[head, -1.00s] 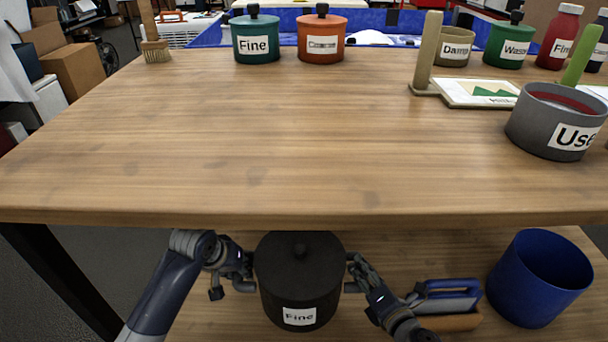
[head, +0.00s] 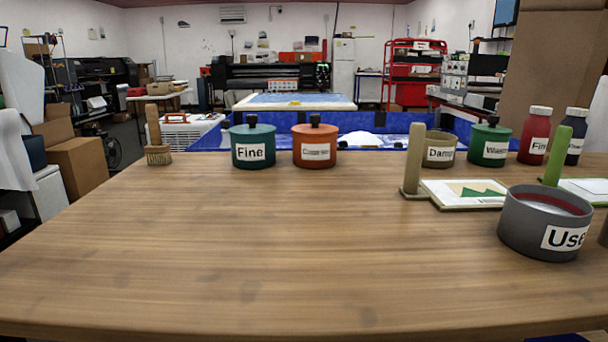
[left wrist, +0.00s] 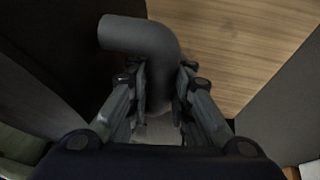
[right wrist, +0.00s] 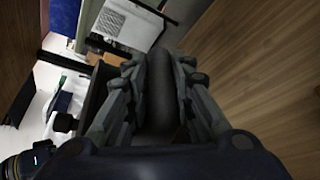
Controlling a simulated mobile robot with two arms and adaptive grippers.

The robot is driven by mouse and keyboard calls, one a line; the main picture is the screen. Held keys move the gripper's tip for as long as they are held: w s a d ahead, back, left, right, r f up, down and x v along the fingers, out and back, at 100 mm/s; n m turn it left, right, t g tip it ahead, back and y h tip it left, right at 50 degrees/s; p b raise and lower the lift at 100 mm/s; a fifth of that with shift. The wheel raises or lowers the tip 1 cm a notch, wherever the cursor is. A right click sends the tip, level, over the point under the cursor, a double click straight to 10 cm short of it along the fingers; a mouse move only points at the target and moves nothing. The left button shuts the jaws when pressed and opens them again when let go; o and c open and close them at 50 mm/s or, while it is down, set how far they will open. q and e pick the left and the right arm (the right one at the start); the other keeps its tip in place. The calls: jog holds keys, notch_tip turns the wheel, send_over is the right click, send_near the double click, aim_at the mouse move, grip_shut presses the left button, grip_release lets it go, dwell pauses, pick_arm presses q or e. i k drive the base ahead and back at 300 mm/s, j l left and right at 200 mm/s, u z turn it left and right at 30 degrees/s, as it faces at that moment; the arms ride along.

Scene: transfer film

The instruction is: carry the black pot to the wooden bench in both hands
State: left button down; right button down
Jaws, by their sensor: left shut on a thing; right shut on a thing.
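The wooden bench (head: 220,255) fills the lower half of the head view. The black pot and both my grippers are outside that view. In the left wrist view my left gripper (left wrist: 162,85) is shut on the pot's dark curved handle (left wrist: 145,35). In the right wrist view my right gripper (right wrist: 160,75) is shut on the pot's other dark handle (right wrist: 158,105). The pot's body cannot be made out clearly in either wrist view, so its height and tilt cannot be told.
A brush (head: 157,145), a teal pot (head: 253,148) and an orange pot (head: 314,148) stand at the bench's back. A grey pot (head: 530,225), a framed picture (head: 465,193) and several containers are on the right. The bench's front left and middle are clear.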

aim_at(343, 246)
jog(key=k+l, duration=0.9)
jog(key=k, duration=0.1)
